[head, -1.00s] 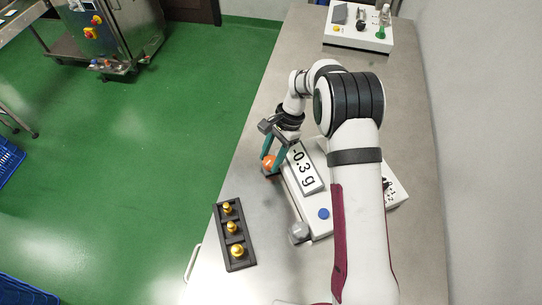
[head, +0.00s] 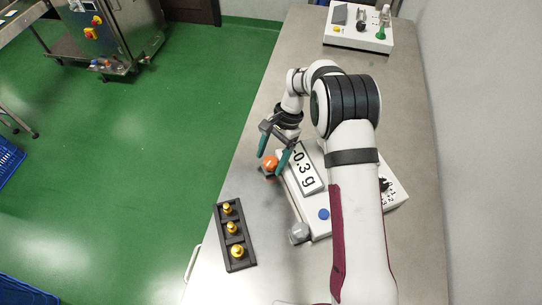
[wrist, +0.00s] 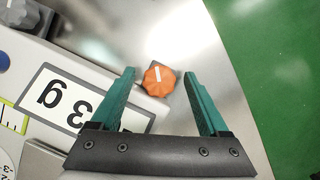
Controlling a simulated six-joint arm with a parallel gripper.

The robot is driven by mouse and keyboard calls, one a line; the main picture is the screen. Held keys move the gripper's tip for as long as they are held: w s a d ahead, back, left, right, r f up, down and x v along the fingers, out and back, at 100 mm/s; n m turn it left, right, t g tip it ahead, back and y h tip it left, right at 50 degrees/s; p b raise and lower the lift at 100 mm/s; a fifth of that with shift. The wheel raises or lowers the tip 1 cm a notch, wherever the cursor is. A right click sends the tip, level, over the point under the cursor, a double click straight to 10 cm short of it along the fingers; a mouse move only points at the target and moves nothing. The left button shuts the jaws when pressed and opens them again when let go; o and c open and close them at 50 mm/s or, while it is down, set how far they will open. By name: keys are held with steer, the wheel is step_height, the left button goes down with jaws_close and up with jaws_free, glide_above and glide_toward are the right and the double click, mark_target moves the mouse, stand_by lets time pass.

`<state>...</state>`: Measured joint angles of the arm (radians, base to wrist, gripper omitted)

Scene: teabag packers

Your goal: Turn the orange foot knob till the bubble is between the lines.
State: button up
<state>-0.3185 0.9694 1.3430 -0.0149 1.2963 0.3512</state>
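The orange foot knob (head: 270,162) sits at the far left corner of the white scale (head: 298,196), whose display (head: 306,167) reads -0.3 g. In the wrist view the knob (wrist: 158,79) is ribbed, with a white line on top. My gripper (wrist: 158,73) has its teal fingers spread, one on each side of the knob, with gaps between. In the head view my gripper (head: 271,163) is just above the knob. The bubble cannot be made out; a small yellow-edged marked piece (wrist: 13,118) is cut off at the left of the wrist view.
A dark tray (head: 239,264) with brass weights lies to the left of the scale. A grey foot knob (head: 299,232) is at the scale's near corner, by a blue button (head: 323,213). A white box (head: 358,39) stands at the far end. The table's left edge is close to the orange knob.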

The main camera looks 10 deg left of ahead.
steer(key=v, duration=1.5)
steer(key=shift+w+d+r, duration=0.15)
steer(key=shift+w+r, duration=0.05)
steer(key=shift+r, duration=0.15)
steer(key=s+a+f+m, duration=0.1)
steer(key=f+m, duration=0.1)
steer(key=f, duration=0.3)
steer(key=s+a+f+m+t+y, duration=0.1)
steer(key=s+f+m, duration=0.1)
steer(key=f, duration=0.2)
steer(key=s+a+f+m, duration=0.1)
steer(key=s+f+m, duration=0.1)
steer(key=f, duration=0.3)
steer(key=shift+f+t+y, duration=0.3)
steer(key=shift+y, duration=0.1)
